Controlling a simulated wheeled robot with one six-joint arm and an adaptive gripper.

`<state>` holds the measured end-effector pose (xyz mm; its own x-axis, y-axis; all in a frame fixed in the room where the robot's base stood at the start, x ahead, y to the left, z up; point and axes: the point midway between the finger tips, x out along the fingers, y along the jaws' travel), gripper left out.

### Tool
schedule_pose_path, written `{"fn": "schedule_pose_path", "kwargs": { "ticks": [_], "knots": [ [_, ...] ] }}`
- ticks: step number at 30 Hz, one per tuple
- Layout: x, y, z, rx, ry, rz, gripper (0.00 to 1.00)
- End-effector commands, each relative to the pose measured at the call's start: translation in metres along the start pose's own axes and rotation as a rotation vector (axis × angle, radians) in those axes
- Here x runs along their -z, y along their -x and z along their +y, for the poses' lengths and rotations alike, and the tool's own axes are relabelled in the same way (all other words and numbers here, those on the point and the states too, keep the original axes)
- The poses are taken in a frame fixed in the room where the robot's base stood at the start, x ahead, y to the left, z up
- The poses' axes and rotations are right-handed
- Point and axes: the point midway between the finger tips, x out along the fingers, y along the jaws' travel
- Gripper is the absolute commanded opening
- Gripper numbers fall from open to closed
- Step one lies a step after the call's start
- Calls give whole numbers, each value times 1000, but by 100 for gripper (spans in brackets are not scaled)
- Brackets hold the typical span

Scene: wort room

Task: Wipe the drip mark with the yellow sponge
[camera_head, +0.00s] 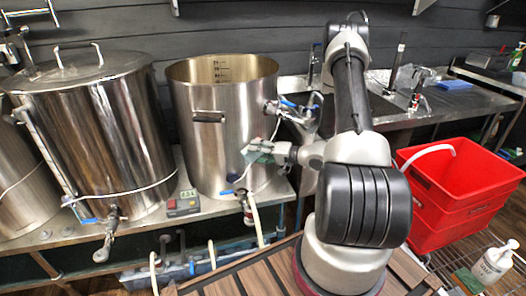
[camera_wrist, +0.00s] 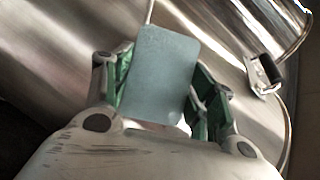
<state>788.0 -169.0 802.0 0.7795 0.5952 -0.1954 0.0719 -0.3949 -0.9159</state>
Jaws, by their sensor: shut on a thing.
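My gripper (camera_head: 268,152) is at the front wall of the open steel pot (camera_head: 192,150). It is shut on a flat, pale blue-green block (camera_wrist: 160,80), which looks like a sponge but does not look yellow. In the wrist view the block sits between the green finger pads, with the curved steel wall behind it. I cannot tell whether the block touches the wall. A thin pale line (camera_wrist: 150,12) shows above the block; I cannot tell whether it is the drip mark. No other mark stands out on the pot.
A lidded steel pot (camera_head: 95,140) stands to the left, with a small red-and-grey device (camera_head: 184,206) between. Valves and hoses (camera_head: 247,205) hang below the open pot. A red crate (camera_head: 450,200), a white bottle (camera_head: 492,264) and a green pad (camera_head: 467,280) are at right.

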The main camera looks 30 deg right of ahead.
Motion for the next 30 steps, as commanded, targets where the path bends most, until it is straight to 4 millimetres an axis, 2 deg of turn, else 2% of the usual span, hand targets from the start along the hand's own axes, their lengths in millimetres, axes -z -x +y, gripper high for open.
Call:
{"fn": "schedule_pose_path", "kwargs": {
  "ticks": [5,16,20,30],
  "knots": [
    [-9,-7,-6,2,0,-2,38],
    [-2,-1,-24,2,2,0,38],
    [1,1,-23,2,1,1,38],
    [25,12,-12,1,2,2,38]
  ]
}}
